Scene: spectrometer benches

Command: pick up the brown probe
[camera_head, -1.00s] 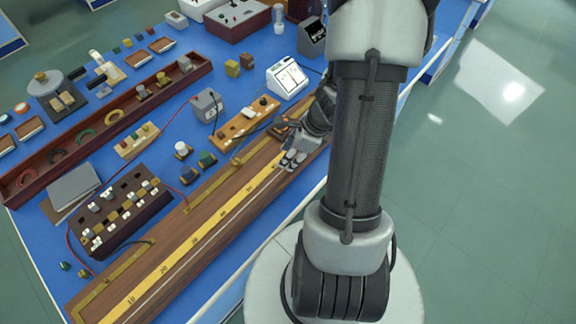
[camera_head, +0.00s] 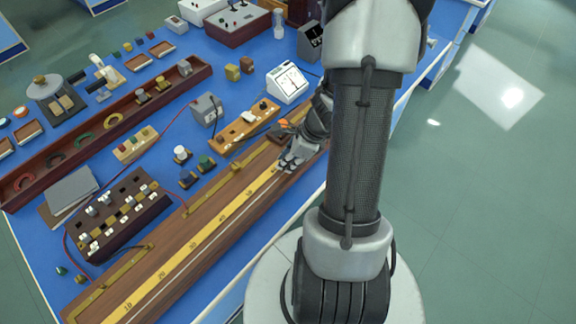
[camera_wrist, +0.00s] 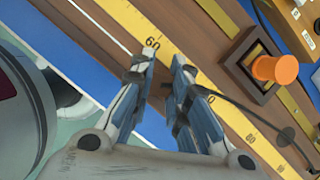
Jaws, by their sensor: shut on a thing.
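My gripper (camera_head: 291,164) is over the long wooden board with the yellow scale, near the board's far end. In the wrist view its two fingers (camera_wrist: 166,60) are close together over the scale, near the 60 mark. They are shut on a small, dark brown thing (camera_wrist: 168,88), which I take to be the brown probe. The fingers hide most of it. A thin dark cable (camera_wrist: 235,103) runs from beside the right finger across the board. I cannot tell whether the probe touches the board.
The yellow scale (camera_head: 190,244) runs along the wooden board. A dark square block with an orange knob (camera_wrist: 275,69) lies right of the fingers. A white meter (camera_head: 288,82), a grey box (camera_head: 207,109) and a dark plug box (camera_head: 118,213) stand on the blue bench.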

